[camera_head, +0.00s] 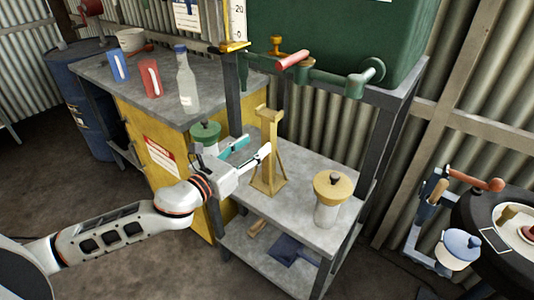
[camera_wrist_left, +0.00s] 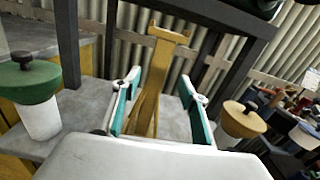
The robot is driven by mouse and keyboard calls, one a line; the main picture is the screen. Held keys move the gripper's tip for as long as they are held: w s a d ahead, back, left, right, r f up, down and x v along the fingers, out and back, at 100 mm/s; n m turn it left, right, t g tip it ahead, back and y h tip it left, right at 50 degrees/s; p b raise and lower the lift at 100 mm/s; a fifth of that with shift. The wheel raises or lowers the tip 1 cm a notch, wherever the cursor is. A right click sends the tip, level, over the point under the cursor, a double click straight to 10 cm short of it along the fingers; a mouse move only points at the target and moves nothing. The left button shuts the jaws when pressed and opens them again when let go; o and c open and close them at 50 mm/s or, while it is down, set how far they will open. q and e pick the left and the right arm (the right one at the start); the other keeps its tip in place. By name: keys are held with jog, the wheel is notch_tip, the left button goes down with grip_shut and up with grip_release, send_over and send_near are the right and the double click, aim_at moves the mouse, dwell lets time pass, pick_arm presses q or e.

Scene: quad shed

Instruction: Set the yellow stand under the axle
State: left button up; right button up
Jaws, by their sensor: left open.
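The yellow stand (camera_head: 267,165) is upright on the grey shelf of a metal-framed rack. It has a narrow post, splayed legs and a wider top. My left gripper (camera_head: 249,150) reaches it from the left, with its teal-padded fingers apart. In the left wrist view the stand (camera_wrist_left: 154,80) shows between and beyond the open fingers of the gripper (camera_wrist_left: 160,98). I cannot tell whether either finger touches it. I cannot make out an axle in either view. My right gripper is not in view.
A green-lidded jar (camera_head: 205,134) stands left of the stand and a yellow-lidded jar (camera_head: 330,195) right of it. Green pipework with a red handle (camera_head: 294,60) runs above. A bottle (camera_head: 187,82) stands on the grey-topped bench (camera_head: 215,100). A tyre (camera_head: 480,220) is at far right.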

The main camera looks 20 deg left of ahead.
aim_at(265, 133)
pick_arm(q)
jog(key=shift+w+r+m, duration=0.2)
jog(key=shift+r+m, duration=0.15)
jog(key=shift+m, duration=0.05)
jog(key=shift+w, duration=0.3)
jog(key=x, duration=0.7)
grip_shut()
jog(key=shift+r, duration=0.2)
